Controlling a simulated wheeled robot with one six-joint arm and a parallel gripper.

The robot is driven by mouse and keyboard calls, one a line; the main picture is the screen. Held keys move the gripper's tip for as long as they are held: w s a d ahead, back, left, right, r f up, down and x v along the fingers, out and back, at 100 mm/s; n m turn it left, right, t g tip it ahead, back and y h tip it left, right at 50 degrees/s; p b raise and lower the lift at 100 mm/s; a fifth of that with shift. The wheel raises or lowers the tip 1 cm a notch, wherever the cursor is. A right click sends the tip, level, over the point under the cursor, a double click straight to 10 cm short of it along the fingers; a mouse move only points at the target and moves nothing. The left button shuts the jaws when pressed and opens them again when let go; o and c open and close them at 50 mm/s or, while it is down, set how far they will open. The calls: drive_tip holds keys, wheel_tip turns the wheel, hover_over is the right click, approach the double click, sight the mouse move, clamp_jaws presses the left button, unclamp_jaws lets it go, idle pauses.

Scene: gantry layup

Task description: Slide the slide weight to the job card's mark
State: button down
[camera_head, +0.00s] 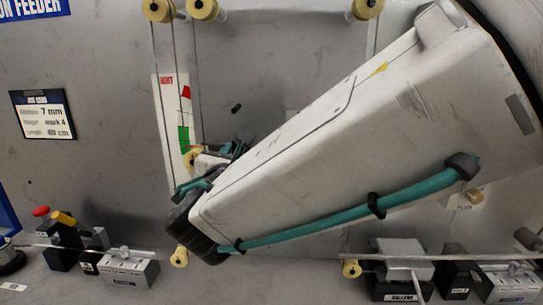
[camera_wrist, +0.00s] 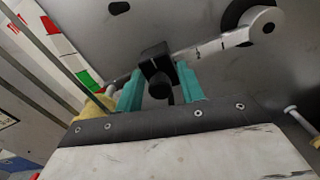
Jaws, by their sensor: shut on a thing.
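The slide weight (camera_wrist: 155,54), a black block with a round black knob below it, sits on a pale metal lever (camera_wrist: 230,36) in the wrist view. My gripper (camera_wrist: 160,84) is shut on it, one teal finger on each side. Dark marks show on the lever between the weight and its round pivot end at upper right; their numbers cannot be read. In the head view my gripper (camera_head: 212,166) is mostly behind my arm, and the weight cannot be made out. The job card (camera_head: 43,115) hangs at left and reads "7 mm" and "mark 4".
A red, white and green scale strip (camera_head: 174,130) stands beside vertical strands and yellow rollers (camera_head: 202,9). Below are a clamp block with red and yellow knobs (camera_head: 62,217), a grey block (camera_head: 130,269) and further blocks (camera_head: 400,260) at right. The panel left of the strip is mostly clear.

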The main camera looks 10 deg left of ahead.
drive_tip(key=shift+a, duration=0.5)
drive_tip(key=c, duration=1.3)
unclamp_jaws()
drive_tip(key=shift+o, duration=0.2)
drive_tip(key=s, duration=0.7)
drive_tip(key=shift+s+d, duration=0.25)
drive_tip(key=shift+s, duration=0.15)
